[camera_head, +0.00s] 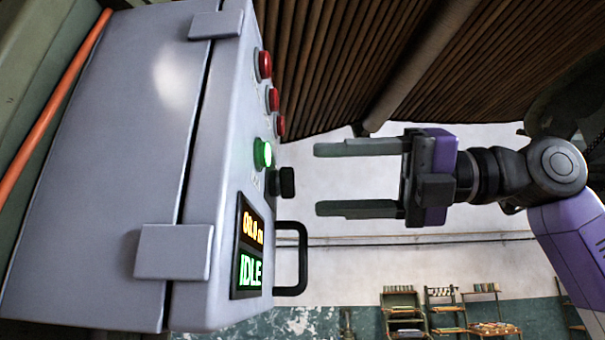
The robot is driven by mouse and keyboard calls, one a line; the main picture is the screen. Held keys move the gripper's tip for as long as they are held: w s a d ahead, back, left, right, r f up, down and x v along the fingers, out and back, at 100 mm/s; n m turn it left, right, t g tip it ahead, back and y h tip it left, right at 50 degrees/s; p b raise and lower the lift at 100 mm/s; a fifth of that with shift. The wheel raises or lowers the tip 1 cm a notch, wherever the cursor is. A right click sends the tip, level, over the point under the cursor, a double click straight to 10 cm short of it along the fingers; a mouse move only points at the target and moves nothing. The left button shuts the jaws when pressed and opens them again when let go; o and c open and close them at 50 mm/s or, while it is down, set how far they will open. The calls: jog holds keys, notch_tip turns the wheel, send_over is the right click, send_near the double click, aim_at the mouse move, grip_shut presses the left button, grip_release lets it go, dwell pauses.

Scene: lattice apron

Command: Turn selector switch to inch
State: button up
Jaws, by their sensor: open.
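A grey control box (120,150) fills the left of the head view. A black selector switch (287,182) sticks out from its front panel, just below a lit green button (263,153). The panel is seen nearly edge-on, so I cannot read the switch's position marks. Below it a display (248,245) shows orange digits and the green word IDLE. My gripper (316,180) is open and empty, to the right of the switch at about the same height. Its two fingers point left toward the panel, one above and one below the switch's level. They appear apart from the switch.
Several red buttons or lamps (265,64) stick out above the green one. A black handle (303,260) juts from the panel below the switch, under the lower finger's level. An orange conduit (50,105) runs along the left. Shelves (403,310) stand far behind.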

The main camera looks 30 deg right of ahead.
aim_at(283, 183)
jog(key=shift+p+x, duration=0.4)
jog(key=shift+x, duration=1.8)
jog(key=shift+c, duration=0.2)
grip_shut()
jog(key=shift+m, duration=0.3)
jog(key=m, duration=1.7)
jog(key=shift+f, duration=0.4)
jog(key=shift+m, duration=0.3)
